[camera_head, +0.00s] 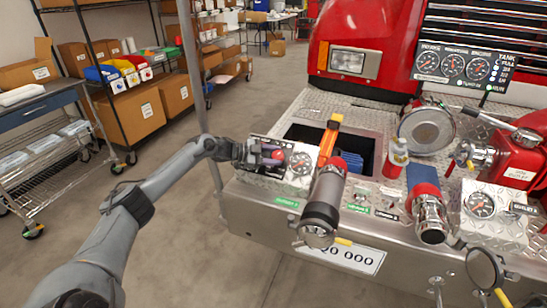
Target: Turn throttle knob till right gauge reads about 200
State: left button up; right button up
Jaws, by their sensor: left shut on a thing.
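My left gripper (256,155) reaches in from the left to the small diamond-plate box at the bumper's left end. It is shut on a small red and dark knob (273,157), partly hidden by the fingers; I cannot read a throttle label on it. A round white gauge (301,163) sits just right of it on the same box. The black panel at the upper right has three dials; its right gauge (477,68) is too small to read. My right gripper is not in view.
An open bumper bin (304,132) lies behind. A red-banded bottle (396,158), a capped outlet (429,215) and another gauge (480,205) are farther right.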

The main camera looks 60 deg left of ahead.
aim_at(274, 155)
pick_arm(q)
jog(key=o, duration=0.8)
jog(key=shift+r, duration=0.15)
jog(key=shift+r, duration=0.3)
notch_tip(274, 155, up, 4)
jog(key=shift+d+f+p, duration=0.1)
jog(key=shift+d+p, duration=0.05)
jog(key=shift+p, duration=0.85)
jog(key=shift+w+d+r+p, duration=0.6)
jog(key=shift+d+r, duration=0.45)
jog(key=shift+d, duration=0.75)
jog(key=shift+w+d+r+p, duration=0.6)
jog(key=shift+d+r, duration=0.5)
jog(key=shift+d, duration=0.75)
jog(key=shift+w+d+r+p, duration=0.6)
jog(key=shift+d+r, duration=0.45)
jog(key=shift+d, duration=0.75)
jog(key=shift+w, duration=0.1)
